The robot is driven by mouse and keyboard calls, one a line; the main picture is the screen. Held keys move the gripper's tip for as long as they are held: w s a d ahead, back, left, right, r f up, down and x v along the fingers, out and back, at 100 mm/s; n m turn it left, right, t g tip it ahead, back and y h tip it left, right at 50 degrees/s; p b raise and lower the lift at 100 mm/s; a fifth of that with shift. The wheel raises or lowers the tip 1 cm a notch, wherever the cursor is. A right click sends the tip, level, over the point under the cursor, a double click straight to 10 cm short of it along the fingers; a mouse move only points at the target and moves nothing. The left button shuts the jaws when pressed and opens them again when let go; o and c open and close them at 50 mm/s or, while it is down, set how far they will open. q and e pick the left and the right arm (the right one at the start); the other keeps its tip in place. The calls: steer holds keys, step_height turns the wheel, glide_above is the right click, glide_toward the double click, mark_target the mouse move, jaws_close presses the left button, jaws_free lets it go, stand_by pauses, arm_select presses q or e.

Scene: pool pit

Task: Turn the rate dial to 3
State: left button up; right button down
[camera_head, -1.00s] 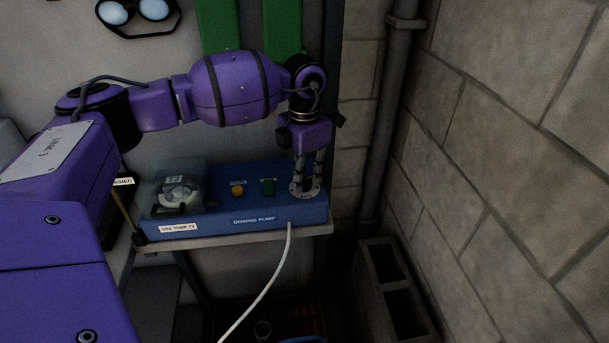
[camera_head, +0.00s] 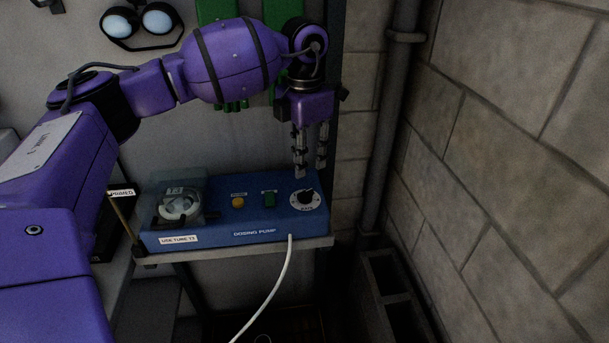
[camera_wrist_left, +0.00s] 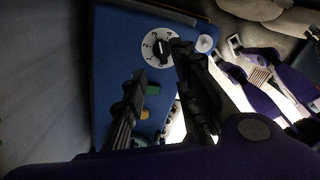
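The rate dial (camera_head: 307,199) is a black knob on a round white scale, at the right end of the blue dosing pump (camera_head: 215,236). In the left wrist view the dial (camera_wrist_left: 158,48) shows printed numbers around the knob; I cannot surely read its setting. My left gripper (camera_head: 311,170) points down just above and behind the dial, clear of it. Its two fingers are apart with nothing between them. In the left wrist view the open fingers (camera_wrist_left: 160,66) straddle the line of sight to the dial, and one partly covers the scale's edge. My right gripper is not seen.
A yellow button (camera_head: 238,202) and a green switch (camera_head: 269,199) sit left of the dial. A clear-covered pump head (camera_head: 178,205) is at the left end. A white tube (camera_head: 268,292) hangs in front. A block wall (camera_head: 500,130) and pipe (camera_head: 388,120) stand right.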

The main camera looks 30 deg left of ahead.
arm_select(q)
steer(key=shift+r, duration=1.75)
